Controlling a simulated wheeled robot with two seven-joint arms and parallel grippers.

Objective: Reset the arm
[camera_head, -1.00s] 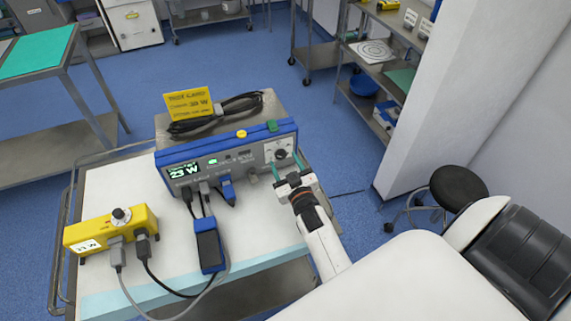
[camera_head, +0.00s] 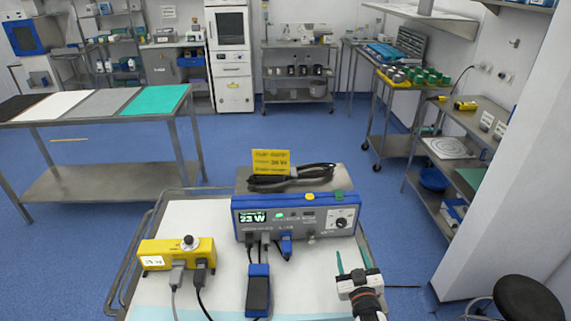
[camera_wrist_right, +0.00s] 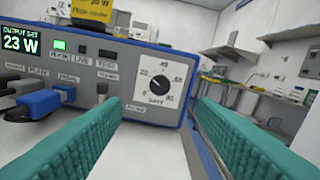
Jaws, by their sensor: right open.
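My right gripper (camera_head: 353,260) is open in the head view, at the front right of a blue and grey generator unit (camera_head: 318,232). Its two teal fingers show in the right wrist view (camera_wrist_right: 150,145), spread apart with nothing between them. The unit's dial (camera_wrist_right: 158,85) faces the gap between the fingers, a little way off, and the fingers appear clear of it. The unit's green display (camera_head: 252,217) reads 23 W. My left gripper is not in view.
A yellow box (camera_head: 180,253) with a knob and cables stands left on the white-topped cart (camera_head: 185,215). A blue pedal-like block (camera_head: 258,290) lies before the unit. A yellow sign (camera_head: 271,162) and coiled black cable (camera_head: 290,178) are on top. A black stool (camera_head: 528,300) stands right.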

